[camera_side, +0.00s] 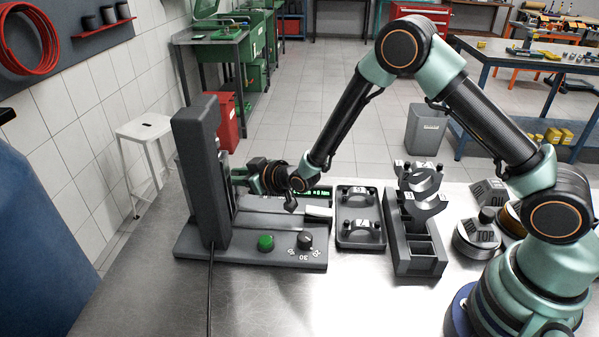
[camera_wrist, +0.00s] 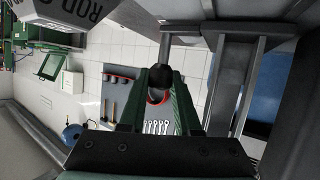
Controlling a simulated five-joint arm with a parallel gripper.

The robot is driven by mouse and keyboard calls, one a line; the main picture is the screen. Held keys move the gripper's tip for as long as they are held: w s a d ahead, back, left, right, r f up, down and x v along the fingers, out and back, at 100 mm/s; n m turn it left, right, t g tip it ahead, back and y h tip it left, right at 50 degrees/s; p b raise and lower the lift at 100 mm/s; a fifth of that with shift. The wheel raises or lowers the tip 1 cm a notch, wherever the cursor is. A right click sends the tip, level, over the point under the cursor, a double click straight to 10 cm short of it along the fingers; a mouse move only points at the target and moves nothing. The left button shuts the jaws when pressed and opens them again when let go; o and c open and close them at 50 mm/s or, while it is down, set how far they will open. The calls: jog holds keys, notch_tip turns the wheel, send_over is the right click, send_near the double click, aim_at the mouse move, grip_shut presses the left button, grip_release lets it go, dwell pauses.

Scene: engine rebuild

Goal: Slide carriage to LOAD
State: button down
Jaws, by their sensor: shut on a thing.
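The bench machine has a dark upright column (camera_side: 201,170) on a flat grey base (camera_side: 190,245). A light grey block (camera_side: 318,213) lies at the right end of its slide; I cannot tell whether it belongs to the carriage. No LOAD mark is readable. My gripper (camera_side: 238,174) reaches left to the column's right side. In the wrist view, my gripper's green fingers (camera_wrist: 160,82) are shut on a dark rounded handle (camera_wrist: 161,76). In the side view the fingertips are small, and the handle cannot be made out. The handle's link to the carriage is hidden.
The base's front carries a green button (camera_side: 265,243) and a black dial (camera_side: 305,241). A tray (camera_side: 359,242) with small parts and a slotted rack (camera_side: 418,266) stand to the right, with round parts (camera_side: 478,237) beyond. The bench front is clear. A block lettered "ROD" (camera_wrist: 85,12) shows in the wrist view.

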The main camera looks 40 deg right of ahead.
jog(key=shift+s+d+r, duration=0.1)
jog(key=shift+s+d, duration=1.2)
jog(key=shift+d, duration=0.2)
jog(key=c, duration=0.9)
grip_release()
jog(key=shift+a, duration=0.1)
jog(key=v, duration=1.2)
jog(key=shift+s+a, duration=0.1)
jog(key=shift+s, duration=0.05)
